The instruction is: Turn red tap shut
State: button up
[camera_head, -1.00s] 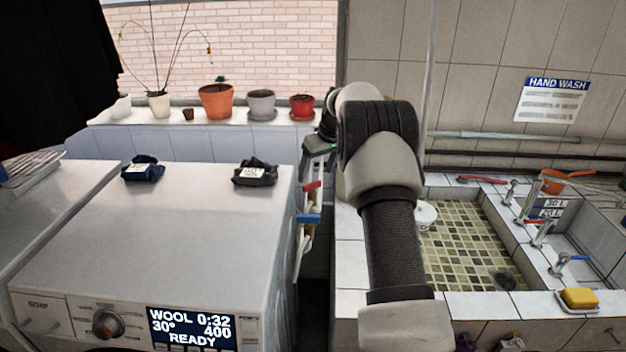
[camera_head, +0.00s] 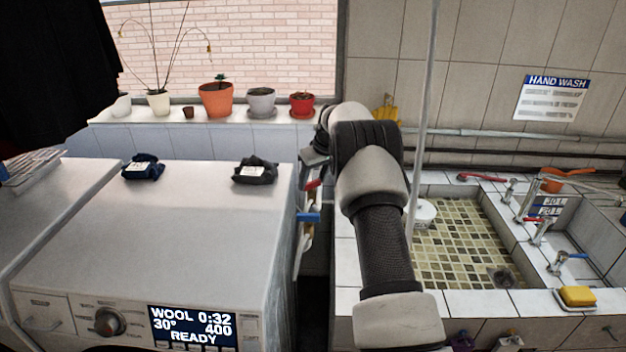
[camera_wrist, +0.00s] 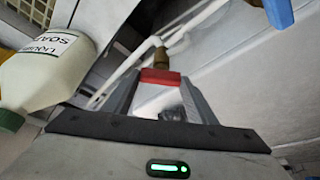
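The red tap (camera_head: 314,184) is on the right side of the washing machine, in the narrow gap beside the sink, above a blue tap (camera_head: 309,217). My gripper (camera_head: 314,158) points down into this gap just above the red tap, partly hidden by my arm. In the wrist view, my gripper (camera_wrist: 160,88) looks open, with one finger on each side of the red tap handle (camera_wrist: 160,77). The handle lies across the space at the fingertips; whether they touch it is unclear. The blue tap handle (camera_wrist: 278,12) shows at the top right.
A liquid soap bottle (camera_wrist: 45,75) stands close to the left of the gripper in the wrist view. The washing machine (camera_head: 150,235) stands left of the gap. The tiled sink (camera_head: 465,240) lies right. Plant pots (camera_head: 216,100) line the windowsill.

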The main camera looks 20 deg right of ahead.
jog(key=m+h+b, duration=0.1)
jog(key=m, duration=0.1)
jog(key=shift+a+m, duration=0.15)
jog(key=shift+m, duration=0.25)
jog(key=shift+a+m+h, duration=0.1)
jog(key=shift+m+h, duration=0.9)
jog(key=shift+m, duration=1.2)
jog(key=o, duration=1.1)
jog(key=shift+c, duration=0.2)
jog(key=b+v, duration=0.1)
jog(key=v, duration=1.6)
jog(key=shift+r+b, duration=0.3)
jog(key=shift+w, duration=0.1)
